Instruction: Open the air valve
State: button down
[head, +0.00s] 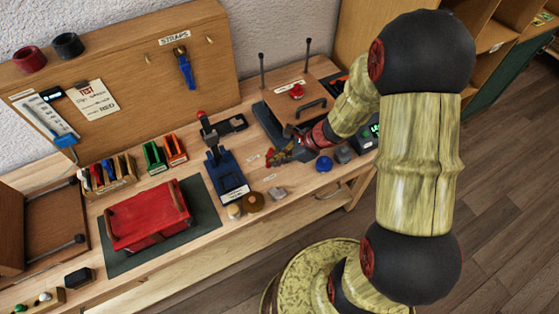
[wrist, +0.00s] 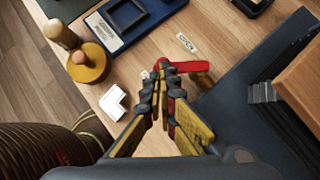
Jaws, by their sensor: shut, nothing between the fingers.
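A red lever handle (wrist: 188,67), which looks like the air valve's, lies just beyond my fingertips in the wrist view, pointing right. In the head view a small bit of red (head: 269,153) shows by my fingertips. My gripper (wrist: 161,78) is shut and empty, its tips at the left end of the handle; I cannot tell if they touch it. In the head view my gripper (head: 277,158) is low over the bench. A small white label (wrist: 187,42) lies beyond the handle.
A dark blue fixture (wrist: 135,20) and a round wooden piece (wrist: 88,62) stand to the left. A white L-shaped piece (wrist: 113,102) lies nearby. A dark stand (wrist: 250,105) rises close on the right.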

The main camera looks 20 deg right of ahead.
jog(key=shift+w+a+m+t+h+b, duration=0.15)
jog(key=shift+a+m+t+h+b, duration=0.45)
jog(key=shift+m+b, duration=0.4)
jog(key=shift+w+a+m+t+h+b, duration=0.15)
jog(key=shift+a+m+t+h+b, duration=0.25)
jog(key=shift+a+m+b, duration=0.55)
jog(key=shift+w+a+m+t+h+b, duration=0.1)
jog(key=shift+a+m+t+h+b, duration=0.15)
jog(key=shift+m, duration=0.25)
jog(key=shift+w+a+m+t+h+b, duration=0.15)
jog(key=shift+m+b, duration=0.15)
jog(key=shift+m, duration=0.15)
jog(key=shift+w+a+m+h+b, duration=0.3)
jog(key=shift+a+m+h+b, duration=0.15)
jog(key=shift+m+b, duration=0.45)
jog(key=shift+w+d, duration=0.15)
jog(key=shift+d, duration=0.05)
jog(key=shift+w+d+p, duration=0.35)
jog(key=shift+w+d, duration=0.1)
